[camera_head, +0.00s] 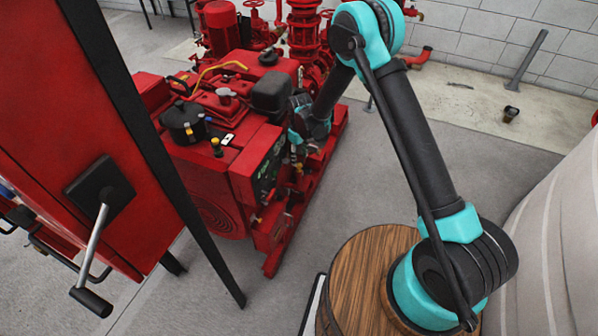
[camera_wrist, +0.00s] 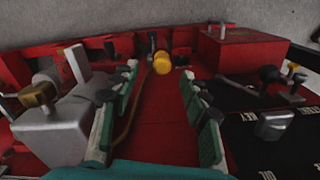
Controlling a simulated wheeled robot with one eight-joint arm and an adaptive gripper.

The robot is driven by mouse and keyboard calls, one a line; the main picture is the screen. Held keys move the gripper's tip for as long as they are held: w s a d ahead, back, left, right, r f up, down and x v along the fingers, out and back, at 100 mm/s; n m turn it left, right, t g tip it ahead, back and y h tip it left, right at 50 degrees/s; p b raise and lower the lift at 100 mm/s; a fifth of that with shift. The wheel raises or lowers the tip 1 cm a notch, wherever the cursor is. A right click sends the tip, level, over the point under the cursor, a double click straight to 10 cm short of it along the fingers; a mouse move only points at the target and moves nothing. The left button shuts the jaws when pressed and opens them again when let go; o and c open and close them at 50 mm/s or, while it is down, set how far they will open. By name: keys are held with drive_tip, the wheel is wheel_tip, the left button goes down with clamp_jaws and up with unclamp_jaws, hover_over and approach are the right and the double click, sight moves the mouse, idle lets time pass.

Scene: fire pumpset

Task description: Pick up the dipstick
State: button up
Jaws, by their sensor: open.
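In the wrist view, a yellow, round-ended piece (camera_wrist: 161,62) stands at the red engine's surface, beyond my fingertips and near the middle between them. It looks like the dipstick's handle, but I cannot be sure; its lower part is hidden. My gripper (camera_wrist: 160,95) is open, with its green-and-grey fingers apart and nothing held between them. In the head view, my gripper (camera_head: 297,150) is low at the right side of the red engine (camera_head: 225,120). The dipstick cannot be made out there.
Metal fittings (camera_wrist: 60,120) crowd the left finger; a black labelled panel (camera_wrist: 265,115) with a key lies at right. A red cabinet (camera_head: 60,120) with a lever stands at left. A pale, curved surface (camera_head: 560,230) is at right. Open grey floor (camera_head: 390,180) lies right of the engine.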

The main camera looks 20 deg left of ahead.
sight(299, 164)
drive_tip(key=shift+s+f, duration=0.15)
drive_tip(key=shift+f, duration=2.35)
drive_tip(key=c, duration=1)
